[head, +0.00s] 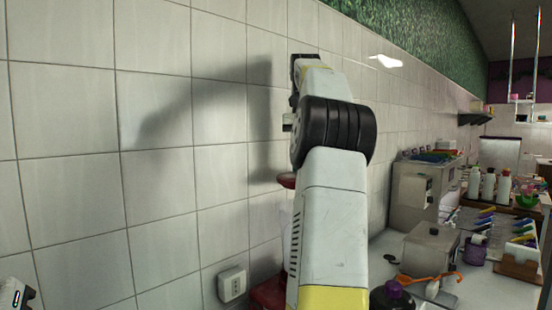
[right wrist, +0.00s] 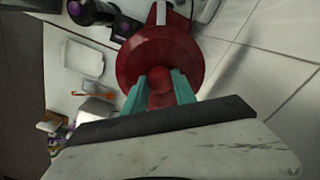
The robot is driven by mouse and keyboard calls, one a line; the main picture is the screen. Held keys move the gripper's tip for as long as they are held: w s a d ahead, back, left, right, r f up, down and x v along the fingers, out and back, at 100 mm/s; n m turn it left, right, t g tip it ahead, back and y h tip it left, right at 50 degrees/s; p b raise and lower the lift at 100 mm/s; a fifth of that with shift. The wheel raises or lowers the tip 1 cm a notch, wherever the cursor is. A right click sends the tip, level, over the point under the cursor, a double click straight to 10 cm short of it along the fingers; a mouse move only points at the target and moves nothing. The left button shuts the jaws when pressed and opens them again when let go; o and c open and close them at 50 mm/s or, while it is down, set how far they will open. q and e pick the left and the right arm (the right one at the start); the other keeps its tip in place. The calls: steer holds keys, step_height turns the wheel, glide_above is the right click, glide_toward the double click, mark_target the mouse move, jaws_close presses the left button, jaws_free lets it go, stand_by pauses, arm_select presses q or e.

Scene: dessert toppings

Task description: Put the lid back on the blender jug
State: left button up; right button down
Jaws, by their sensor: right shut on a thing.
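The round red lid (right wrist: 138,50) fills the middle of the right wrist view, with a raised red knob. My right gripper (right wrist: 160,88) has its teal fingers shut on either side of that knob. In the head view, the lid's edge (head: 286,181) shows left of my right arm, close to the wall. A pale strip below it looks like the blender jug, with a red base (head: 268,294) lower down. My arm hides most of the blender, so I cannot tell whether the lid touches the jug. My left gripper's fingers are not visible.
The tiled wall (head: 160,190) is close behind the blender, with a socket (head: 232,285) low on it. To the right stand a purple-topped container (head: 392,296), a metal box (head: 430,250) and a steel machine (head: 418,195). Orange-handled things lie on the counter.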

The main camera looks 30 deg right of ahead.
steer(key=shift+f, duration=2.6)
steer(key=shift+s+a+f, duration=0.1)
steer(key=shift+f, duration=0.05)
stand_by(0.4)
steer(key=shift+c, duration=2.2)
jaws_free()
steer(key=shift+r, duration=3.5)
jaws_close()
